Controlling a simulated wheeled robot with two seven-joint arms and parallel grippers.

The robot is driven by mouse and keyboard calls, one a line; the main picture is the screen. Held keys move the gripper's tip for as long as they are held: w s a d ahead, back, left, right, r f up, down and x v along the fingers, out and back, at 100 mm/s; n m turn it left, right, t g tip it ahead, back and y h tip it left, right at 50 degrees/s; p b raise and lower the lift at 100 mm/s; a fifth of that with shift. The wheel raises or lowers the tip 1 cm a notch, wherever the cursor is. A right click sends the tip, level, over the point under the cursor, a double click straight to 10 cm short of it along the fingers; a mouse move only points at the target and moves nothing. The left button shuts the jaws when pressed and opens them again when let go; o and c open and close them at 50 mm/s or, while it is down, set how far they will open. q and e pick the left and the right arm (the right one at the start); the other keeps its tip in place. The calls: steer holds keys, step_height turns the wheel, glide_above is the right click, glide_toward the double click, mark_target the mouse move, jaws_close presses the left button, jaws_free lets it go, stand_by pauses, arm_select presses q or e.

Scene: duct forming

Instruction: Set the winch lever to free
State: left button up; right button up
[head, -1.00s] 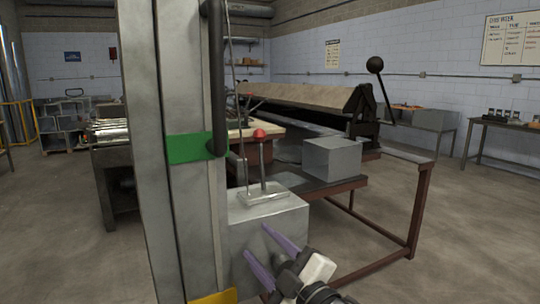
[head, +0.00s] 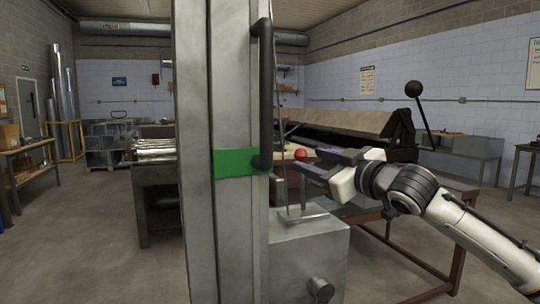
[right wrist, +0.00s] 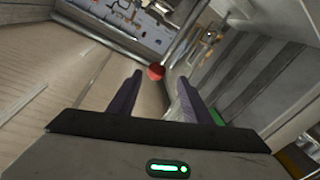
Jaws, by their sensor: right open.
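The winch lever is a thin rod with a red ball knob (head: 301,154), rising from a slotted plate on the grey winch box (head: 312,255). My right gripper (head: 297,161) is open, reaching in from the right at knob height, its fingertips close around the knob in the head view. In the right wrist view the red knob (right wrist: 156,72) shows between and just past the two purple fingertips (right wrist: 159,80); I cannot tell if they touch it. The fingers hide part of the rod. My left gripper is not in view.
A tall grey column (head: 200,230) with a green band (head: 235,163) and a dark vertical handle (head: 265,95) stands just left of the lever. A red-brown framed bench (head: 460,245) lies behind and right. A round knob (head: 320,289) sticks out of the box's front.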

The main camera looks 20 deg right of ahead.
steer(key=shift+w+d+r, duration=0.15)
steer(key=shift+d+r, duration=0.1)
steer(key=shift+d, duration=0.1)
steer(key=shift+w+m, duration=0.3)
steer(key=shift+w, duration=0.1)
steer(key=w+a+p, duration=0.1)
steer(key=w+p, duration=0.2)
steer(key=w, duration=0.6)
steer(key=shift+a, duration=0.15)
steer(key=shift+w, duration=0.1)
steer(key=shift+f, duration=0.1)
jaws_close()
